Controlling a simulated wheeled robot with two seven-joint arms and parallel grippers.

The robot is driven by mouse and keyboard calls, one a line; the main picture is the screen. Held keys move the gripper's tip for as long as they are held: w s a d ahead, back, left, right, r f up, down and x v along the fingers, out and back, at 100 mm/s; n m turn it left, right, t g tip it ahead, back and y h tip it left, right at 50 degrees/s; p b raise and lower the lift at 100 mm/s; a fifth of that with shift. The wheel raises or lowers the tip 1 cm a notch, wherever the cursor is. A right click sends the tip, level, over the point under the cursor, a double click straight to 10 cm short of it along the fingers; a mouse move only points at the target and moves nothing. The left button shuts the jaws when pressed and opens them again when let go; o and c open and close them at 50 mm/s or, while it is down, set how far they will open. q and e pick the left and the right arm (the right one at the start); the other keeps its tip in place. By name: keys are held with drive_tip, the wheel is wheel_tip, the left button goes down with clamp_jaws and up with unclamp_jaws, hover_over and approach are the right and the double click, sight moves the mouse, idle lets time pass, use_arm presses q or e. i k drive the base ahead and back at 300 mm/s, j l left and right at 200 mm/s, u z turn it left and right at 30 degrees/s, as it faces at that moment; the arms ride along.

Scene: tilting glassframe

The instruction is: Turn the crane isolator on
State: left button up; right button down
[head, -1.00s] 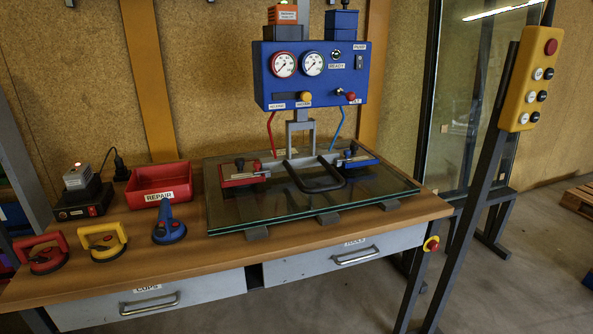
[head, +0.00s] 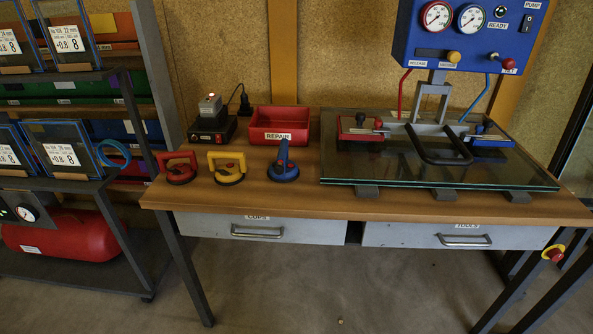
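A red knob on a yellow plate (head: 554,253) is mounted at the right end of the workbench, beside the tools drawer. It looks like an isolator switch, but no label on it can be read, so I cannot tell whether it is the crane's or how it is set. The blue vacuum lifter box (head: 470,38) hangs over the bench with two gauges, a yellow knob (head: 453,56), a red knob (head: 508,64) and a small switch marked PUMP (head: 526,23). Neither of my grippers shows in the view.
The wooden workbench (head: 300,205) carries a glass pane (head: 350,175), a red REPAIR bin (head: 279,125), a charger (head: 211,130) and red, yellow and blue suction cups (head: 283,165). A shelf rack (head: 130,215) with a red tank (head: 70,245) stands left.

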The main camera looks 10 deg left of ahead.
sight(555, 254)
drive_tip(key=z, duration=1.4)
